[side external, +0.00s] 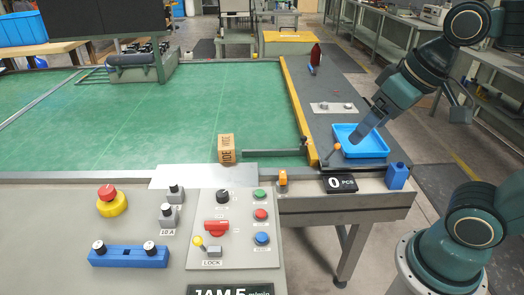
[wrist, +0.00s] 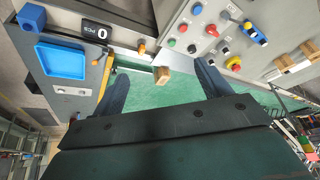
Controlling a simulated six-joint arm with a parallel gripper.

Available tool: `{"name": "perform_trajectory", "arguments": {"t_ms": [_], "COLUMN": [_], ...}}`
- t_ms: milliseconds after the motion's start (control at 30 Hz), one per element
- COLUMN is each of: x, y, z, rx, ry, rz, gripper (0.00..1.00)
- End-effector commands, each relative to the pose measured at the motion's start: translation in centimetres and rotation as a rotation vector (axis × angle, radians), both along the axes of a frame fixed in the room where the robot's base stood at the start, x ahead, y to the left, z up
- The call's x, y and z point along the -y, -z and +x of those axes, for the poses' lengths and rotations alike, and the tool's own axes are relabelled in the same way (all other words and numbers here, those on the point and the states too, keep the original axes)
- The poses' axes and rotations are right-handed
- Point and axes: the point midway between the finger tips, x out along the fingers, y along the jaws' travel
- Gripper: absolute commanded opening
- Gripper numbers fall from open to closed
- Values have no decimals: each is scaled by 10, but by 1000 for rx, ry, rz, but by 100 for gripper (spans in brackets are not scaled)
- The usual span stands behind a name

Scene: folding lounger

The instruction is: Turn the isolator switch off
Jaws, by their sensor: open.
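A red switch handle (side external: 216,227), which looks like the isolator switch, sits on the light control panel (side external: 262,200) in the side view. It lies across its mount, above a yellow-tipped lever (side external: 198,241) beside the LOCK label. It also shows in the wrist view (wrist: 212,30), beyond the fingertips. My gripper (side external: 359,137) is over the blue tray, well right of the panel and apart from the switch. In the wrist view my gripper (wrist: 164,82) has its two fingers wide apart with nothing held between them.
Near the switch are a black knob (side external: 222,196), green, red and blue buttons (side external: 261,214), and a red emergency stop (side external: 109,196). A cardboard box (side external: 226,148) stands on the green surface. An orange-tipped lever (side external: 335,149) stands beside the blue tray (side external: 374,152).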

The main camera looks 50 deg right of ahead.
Motion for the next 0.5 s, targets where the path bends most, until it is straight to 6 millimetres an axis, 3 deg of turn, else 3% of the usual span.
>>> {"name": "perform_trajectory", "arguments": {"t_ms": [500], "x": [-43], "y": [0], "z": [95], "rx": [-161], "ry": [206], "rz": [113], "gripper": [76]}}
